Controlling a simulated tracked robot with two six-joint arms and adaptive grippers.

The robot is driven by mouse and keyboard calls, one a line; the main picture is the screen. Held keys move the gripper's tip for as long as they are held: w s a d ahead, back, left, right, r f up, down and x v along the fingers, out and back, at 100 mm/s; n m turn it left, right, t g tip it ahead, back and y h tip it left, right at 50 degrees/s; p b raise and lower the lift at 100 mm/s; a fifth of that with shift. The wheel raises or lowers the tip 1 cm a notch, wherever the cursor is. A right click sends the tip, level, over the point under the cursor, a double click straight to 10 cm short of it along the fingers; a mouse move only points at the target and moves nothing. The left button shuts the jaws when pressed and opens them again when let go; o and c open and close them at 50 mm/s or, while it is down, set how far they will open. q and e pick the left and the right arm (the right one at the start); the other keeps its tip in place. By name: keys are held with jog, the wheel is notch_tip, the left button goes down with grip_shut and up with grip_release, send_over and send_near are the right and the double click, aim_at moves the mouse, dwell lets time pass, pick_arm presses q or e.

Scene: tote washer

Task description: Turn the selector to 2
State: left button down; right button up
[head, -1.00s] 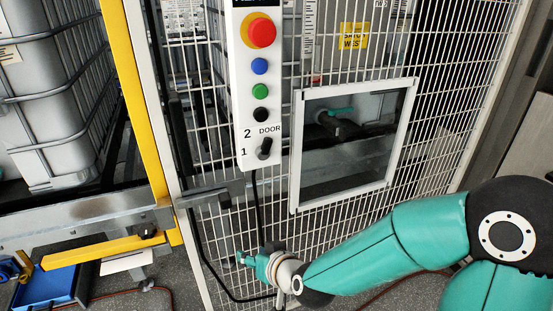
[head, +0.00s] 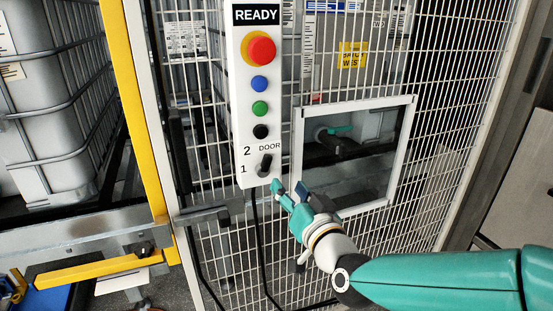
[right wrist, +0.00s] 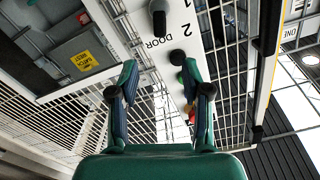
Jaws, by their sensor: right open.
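The selector (head: 264,165) is a black knob at the bottom of the white control panel (head: 246,120), beside the numbers 2 and 1 and under the word DOOR. It also shows in the right wrist view (right wrist: 158,18) at the top. My right gripper (head: 287,187) is open and empty, just below and right of the selector, apart from it. In the right wrist view its two fingers (right wrist: 164,88) stand apart, with the panel beyond them. Which number the selector points to is hard to tell. My left gripper is not in view.
Above the selector are a black button (head: 261,131), a green button (head: 260,108), a blue button (head: 259,84) and a red emergency stop (head: 261,50). A READY sign (head: 256,14) tops the panel. A framed window (head: 410,140) is to the right, in wire mesh. A metal latch bar (head: 210,215) lies lower left.

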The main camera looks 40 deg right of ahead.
aim_at(269, 161)
jog(key=p+x, duration=0.2)
jog(key=x, duration=0.9)
jog(key=shift+w+d, duration=0.1)
jog(key=shift+d, duration=0.05)
